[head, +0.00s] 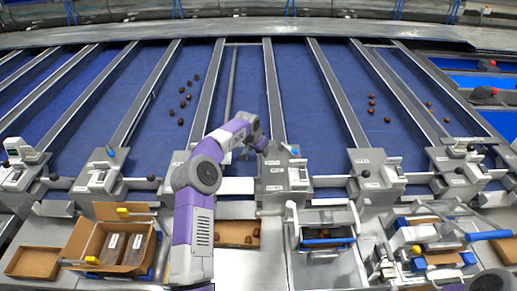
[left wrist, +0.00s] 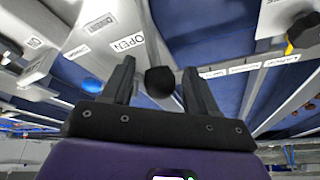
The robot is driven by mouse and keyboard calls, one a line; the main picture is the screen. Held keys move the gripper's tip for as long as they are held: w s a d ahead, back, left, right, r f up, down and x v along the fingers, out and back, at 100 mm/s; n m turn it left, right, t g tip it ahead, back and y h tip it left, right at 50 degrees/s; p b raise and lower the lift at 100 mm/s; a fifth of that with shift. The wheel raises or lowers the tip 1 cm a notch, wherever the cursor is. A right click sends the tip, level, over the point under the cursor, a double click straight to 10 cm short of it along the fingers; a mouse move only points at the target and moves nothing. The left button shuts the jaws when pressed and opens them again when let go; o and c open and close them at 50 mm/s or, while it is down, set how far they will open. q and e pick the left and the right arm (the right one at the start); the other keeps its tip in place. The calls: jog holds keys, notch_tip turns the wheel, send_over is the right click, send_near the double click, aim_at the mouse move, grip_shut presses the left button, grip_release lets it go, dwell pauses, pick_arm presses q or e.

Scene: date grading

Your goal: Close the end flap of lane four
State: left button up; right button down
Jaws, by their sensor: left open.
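My left gripper (head: 262,144) reaches to the lever housing (head: 275,178) at the near end of a middle lane. In the left wrist view the left gripper (left wrist: 160,82) is open, its two dark fingers on either side of a round black knob (left wrist: 160,81). I cannot tell whether they touch it. An "OPEN" label (left wrist: 127,42) is on the pale housing beside the knob. A pale end panel (head: 237,186) lies between housings at the lane's near end, partly behind my arm. I cannot read a lane number or tell the flap's position. My right gripper is not visible.
Blue lanes with grey dividers (head: 332,92) run away from me, with dates (head: 182,104) on some. Other lever housings (head: 377,172) flank my arm.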

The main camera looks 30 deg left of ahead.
pick_arm(q)
jog(key=shift+w+f, duration=0.1)
jog(key=shift+w, duration=0.05)
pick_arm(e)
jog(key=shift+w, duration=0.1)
pick_arm(q)
grip_shut()
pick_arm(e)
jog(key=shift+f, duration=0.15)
